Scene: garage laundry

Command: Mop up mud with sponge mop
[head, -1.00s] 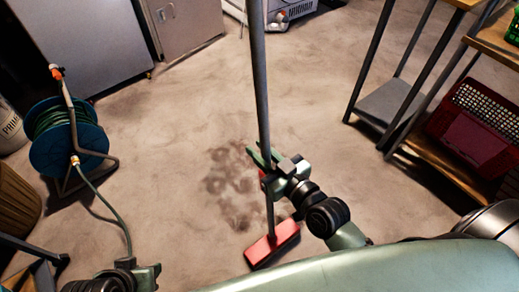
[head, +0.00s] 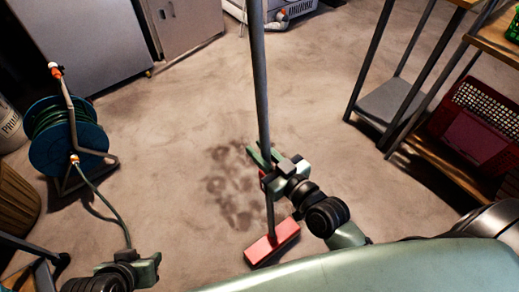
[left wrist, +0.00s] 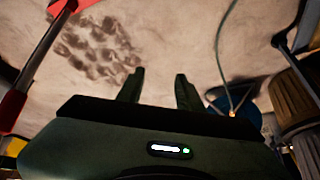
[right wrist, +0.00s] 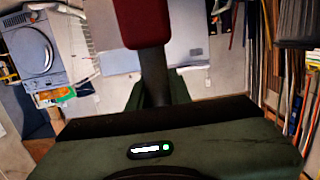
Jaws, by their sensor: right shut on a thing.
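The sponge mop has a long grey handle (head: 260,85) and a red sponge head (head: 272,243) low in the head view, at the near right edge of the mud. The mud (head: 232,185) is a cluster of dark blotches on the floor, left of the handle; it also shows in the left wrist view (left wrist: 100,45). My right gripper (head: 262,160) is shut on the mop handle, which stands nearly upright; the right wrist view shows the handle (right wrist: 153,75) between its fingers. My left gripper (head: 145,268) is open and empty at the lower left, apart from the mop.
A blue hose reel (head: 68,140) with a green hose stands at the left, beside a brown ribbed bin (head: 15,200). A metal-legged shelf (head: 400,95) with a red crate (head: 475,135) stands at the right. Grey cabinets (head: 85,45) line the back.

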